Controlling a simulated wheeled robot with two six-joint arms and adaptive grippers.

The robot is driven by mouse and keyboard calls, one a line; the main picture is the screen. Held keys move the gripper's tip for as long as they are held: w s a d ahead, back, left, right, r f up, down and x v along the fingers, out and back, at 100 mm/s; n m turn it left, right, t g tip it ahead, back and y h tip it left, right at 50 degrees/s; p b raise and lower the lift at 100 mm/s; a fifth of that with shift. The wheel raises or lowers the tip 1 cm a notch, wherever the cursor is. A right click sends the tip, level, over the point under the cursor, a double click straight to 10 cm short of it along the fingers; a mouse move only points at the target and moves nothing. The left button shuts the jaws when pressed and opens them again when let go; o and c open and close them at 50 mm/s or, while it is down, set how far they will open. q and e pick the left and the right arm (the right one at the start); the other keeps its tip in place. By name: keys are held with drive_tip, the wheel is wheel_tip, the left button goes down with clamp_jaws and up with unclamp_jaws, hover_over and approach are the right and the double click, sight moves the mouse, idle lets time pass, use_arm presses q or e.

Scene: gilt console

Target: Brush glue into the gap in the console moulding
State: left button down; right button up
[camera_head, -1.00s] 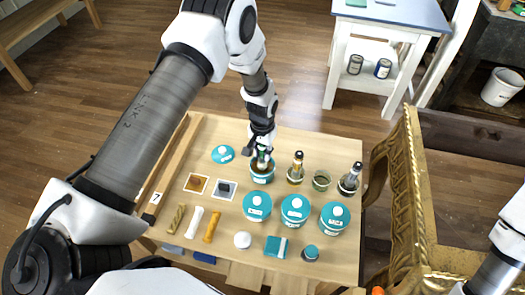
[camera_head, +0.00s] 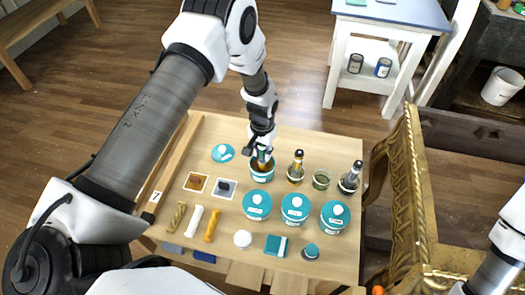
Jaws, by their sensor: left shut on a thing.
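My left gripper (camera_head: 262,146) is shut on a brush (camera_head: 262,155), of which only a short part shows below the fingers. The brush stands in an open teal-banded tub (camera_head: 262,173) with brown contents, at the back middle of the worktable. Its bristles are hidden in the tub. The gilt console (camera_head: 408,190) stands right of the worktable, with a carved edge facing me. I cannot make out the gap in its moulding. My right arm comes in at the right edge, but its gripper is out of view.
The worktable (camera_head: 325,258) carries several lidded teal tubs (camera_head: 296,208), jars with brushes (camera_head: 295,172), a teal lid (camera_head: 222,153) and moulding pieces (camera_head: 213,225). A blue-topped white table (camera_head: 390,15) stands behind. Floor shows between worktable and white table.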

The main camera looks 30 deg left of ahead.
idle(0.5)
use_arm(q)
wheel_tip(320, 180, up, 7)
drive_tip(key=p, duration=0.5)
idle(0.4)
